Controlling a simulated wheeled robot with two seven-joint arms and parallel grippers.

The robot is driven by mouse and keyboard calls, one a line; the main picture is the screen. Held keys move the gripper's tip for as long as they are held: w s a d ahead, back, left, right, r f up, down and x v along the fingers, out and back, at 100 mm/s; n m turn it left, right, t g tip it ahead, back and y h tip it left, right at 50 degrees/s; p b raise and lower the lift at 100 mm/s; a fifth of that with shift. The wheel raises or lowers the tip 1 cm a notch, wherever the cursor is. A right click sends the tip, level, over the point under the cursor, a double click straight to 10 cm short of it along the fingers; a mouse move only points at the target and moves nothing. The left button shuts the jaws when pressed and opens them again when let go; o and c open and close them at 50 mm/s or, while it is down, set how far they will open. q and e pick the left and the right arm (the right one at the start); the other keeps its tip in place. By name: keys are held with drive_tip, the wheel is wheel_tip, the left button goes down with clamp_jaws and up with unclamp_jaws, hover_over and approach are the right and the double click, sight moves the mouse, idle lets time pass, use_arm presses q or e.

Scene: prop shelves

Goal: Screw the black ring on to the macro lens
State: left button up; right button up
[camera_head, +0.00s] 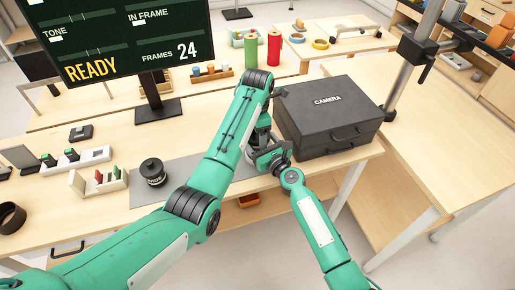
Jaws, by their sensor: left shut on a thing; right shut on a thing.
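My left gripper (261,143) reaches down over the right end of the grey mat, from an arm that arches up and over. My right gripper (270,160) meets it there from the lower right. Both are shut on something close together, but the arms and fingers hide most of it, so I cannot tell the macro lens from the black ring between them. A black lens-like cylinder (153,172) with pale lettering stands upright on the left part of the mat, apart from both grippers. A wide black open cylinder (12,218) lies at the far left table edge.
A closed black camera case (328,114) stands just right of my grippers. A display screen (120,42) rises behind. A pale tray with small items (98,181) sits left of the mat (190,170). A metal post (402,82) stands right of the case.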

idle(0.4)
use_arm(q)
drive_tip(key=o, duration=1.1)
